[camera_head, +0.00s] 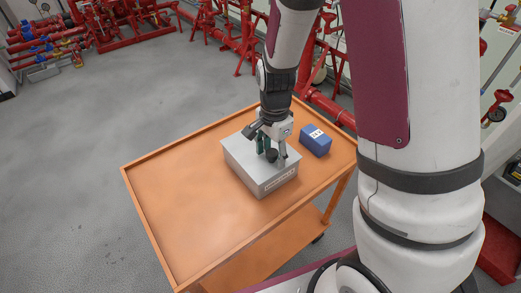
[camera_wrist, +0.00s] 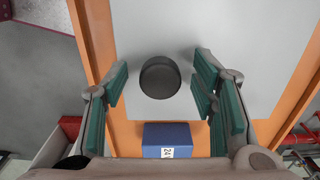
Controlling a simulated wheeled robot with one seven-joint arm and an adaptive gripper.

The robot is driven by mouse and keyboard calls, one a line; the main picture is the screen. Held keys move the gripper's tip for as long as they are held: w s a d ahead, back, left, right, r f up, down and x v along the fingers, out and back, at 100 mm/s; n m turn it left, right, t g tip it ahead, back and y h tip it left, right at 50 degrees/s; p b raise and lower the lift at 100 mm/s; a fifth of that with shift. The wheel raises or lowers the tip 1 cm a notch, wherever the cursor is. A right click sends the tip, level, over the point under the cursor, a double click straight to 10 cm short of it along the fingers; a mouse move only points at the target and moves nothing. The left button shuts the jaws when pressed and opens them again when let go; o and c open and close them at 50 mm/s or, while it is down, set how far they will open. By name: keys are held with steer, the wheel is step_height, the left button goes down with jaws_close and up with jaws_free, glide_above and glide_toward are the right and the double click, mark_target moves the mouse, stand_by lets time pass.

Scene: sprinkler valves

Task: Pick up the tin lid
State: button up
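A grey metal tin (camera_head: 262,178) stands on an orange cart, and its flat lid faces up. The lid (camera_wrist: 205,30) fills much of the wrist view and bears a round dark knob (camera_wrist: 160,77). The knob also shows in the head view (camera_head: 271,155). My gripper (camera_head: 270,148) points down over the lid. In the wrist view my gripper (camera_wrist: 160,92) is open, with its green finger pads to the left and right of the knob and gaps on both sides. I cannot tell whether the fingertips touch the lid.
A blue box (camera_head: 316,141) with a white label stands on the cart close to the tin, and also shows in the wrist view (camera_wrist: 167,138). The left part of the orange cart top (camera_head: 185,205) is clear. Red pipework (camera_head: 110,20) stands on the floor behind.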

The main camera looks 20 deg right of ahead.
jaws_close()
steer(key=shift+r, duration=0.15)
steer(key=shift+r, duration=0.6)
step_height(320, 180, up, 2)
steer(key=shift+w+r, duration=0.1)
steer(key=shift+r, duration=0.1)
steer(key=s+d+r+p, duration=0.1)
steer(key=s+d+p, duration=0.2)
steer(key=s+p, duration=0.4)
steer(key=s, duration=0.9)
